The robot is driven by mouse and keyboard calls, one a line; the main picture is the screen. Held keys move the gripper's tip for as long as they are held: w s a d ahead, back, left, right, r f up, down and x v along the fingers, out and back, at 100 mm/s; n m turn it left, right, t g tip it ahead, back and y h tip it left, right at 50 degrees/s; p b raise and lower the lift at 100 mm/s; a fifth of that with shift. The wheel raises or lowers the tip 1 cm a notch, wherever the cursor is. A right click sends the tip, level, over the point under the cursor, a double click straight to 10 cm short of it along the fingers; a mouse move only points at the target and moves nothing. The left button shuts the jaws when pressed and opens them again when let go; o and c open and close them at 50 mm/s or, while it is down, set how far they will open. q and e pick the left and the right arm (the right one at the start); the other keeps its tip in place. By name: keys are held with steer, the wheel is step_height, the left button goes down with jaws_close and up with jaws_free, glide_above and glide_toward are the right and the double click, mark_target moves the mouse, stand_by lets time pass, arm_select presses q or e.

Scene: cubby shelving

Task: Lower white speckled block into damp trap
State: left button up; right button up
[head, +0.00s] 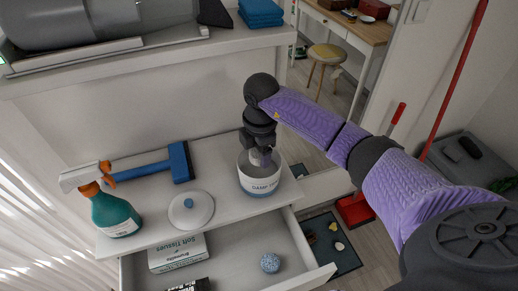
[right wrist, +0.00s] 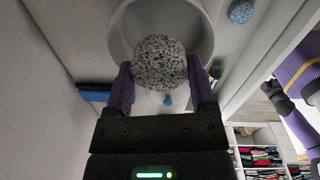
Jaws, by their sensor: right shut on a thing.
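In the right wrist view, my right gripper (right wrist: 160,82) is shut on the white speckled block (right wrist: 159,62), a round black-and-white speckled piece between the two fingers. The pot's rim (right wrist: 117,32) shows around and behind the block. I cannot tell whether the block touches the pot.
The white lid (head: 190,210) with a blue knob lies left of the pot. A teal spray bottle (head: 115,214) and a blue-headed brush (head: 180,162) are farther left. The open drawer (head: 225,270) below holds a blue speckled ball (head: 270,263) and a tissue box (head: 178,254).

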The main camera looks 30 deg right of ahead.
mark_target(259, 171)
steer(key=shift+f, duration=0.45)
steer(key=shift+f+b, duration=0.7)
steer(key=shift+f, duration=0.1)
stand_by(0.3)
steer(key=shift+f+b, duration=0.6)
steer(key=shift+f, duration=0.4)
stand_by(0.5)
steer(key=o, duration=1.2)
steer(key=shift+o, duration=0.2)
steer(key=r+p, duration=0.1)
steer(key=r, duration=0.3)
steer(key=r+p, duration=0.1)
steer(key=r, duration=0.4)
steer(key=shift+s+r+p, duration=0.2)
steer(key=shift+r+p, duration=0.05)
steer(key=shift+p, duration=0.15)
steer(key=shift+r, duration=0.25)
steer(key=shift+s, duration=0.1)
